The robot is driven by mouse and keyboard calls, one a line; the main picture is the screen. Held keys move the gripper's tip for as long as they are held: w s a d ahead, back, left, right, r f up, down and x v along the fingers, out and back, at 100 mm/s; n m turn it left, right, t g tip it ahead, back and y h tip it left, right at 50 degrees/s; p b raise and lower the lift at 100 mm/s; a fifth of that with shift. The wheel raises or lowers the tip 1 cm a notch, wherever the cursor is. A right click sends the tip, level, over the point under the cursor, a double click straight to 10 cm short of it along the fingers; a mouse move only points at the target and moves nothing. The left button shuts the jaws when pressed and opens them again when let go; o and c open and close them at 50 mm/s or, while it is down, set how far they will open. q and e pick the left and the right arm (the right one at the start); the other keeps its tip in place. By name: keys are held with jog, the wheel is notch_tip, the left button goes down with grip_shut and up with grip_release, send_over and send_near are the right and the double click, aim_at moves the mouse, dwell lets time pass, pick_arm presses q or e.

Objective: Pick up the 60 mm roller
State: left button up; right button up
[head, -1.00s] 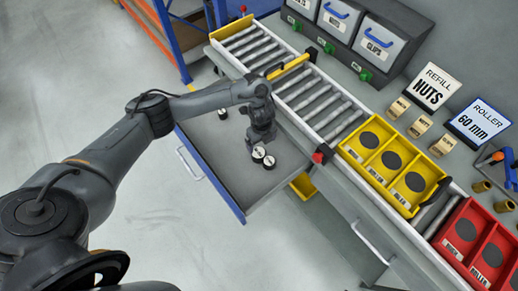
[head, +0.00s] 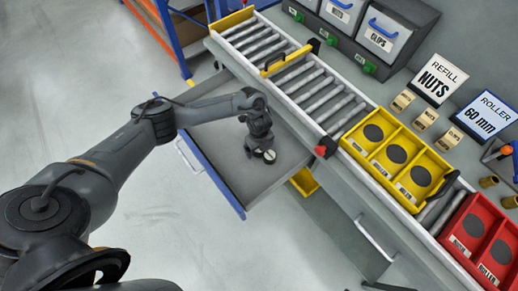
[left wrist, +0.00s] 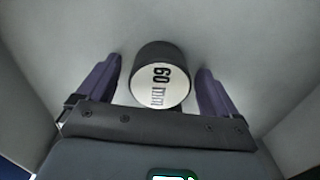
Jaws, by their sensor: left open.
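The 60 mm roller (left wrist: 161,86) is a dark cylinder with a white end face marked "60 mm"; it lies in the open drawer (head: 233,179). In the left wrist view it stands between the two purple fingers of my left gripper (left wrist: 160,85), with a gap on each side. In the head view my left gripper (head: 264,155) is low inside the drawer, and the white end of a roller (head: 269,156) shows beside it. The left gripper is open. My right gripper is not in view.
The drawer's walls and blue front edge (head: 213,181) surround the gripper. A roller conveyor (head: 300,85) runs behind it, with a yellow bin (head: 432,199) and a red bin (head: 462,232) on it. A sign (head: 486,116) reads "ROLLER 60 mm". Bare drawer floor lies around the roller.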

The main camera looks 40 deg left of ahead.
pick_arm(q)
jog(key=shift+c, duration=0.2)
jog(key=c, duration=1.2)
jog(key=shift+c, duration=0.3)
jog(key=shift+r, duration=0.15)
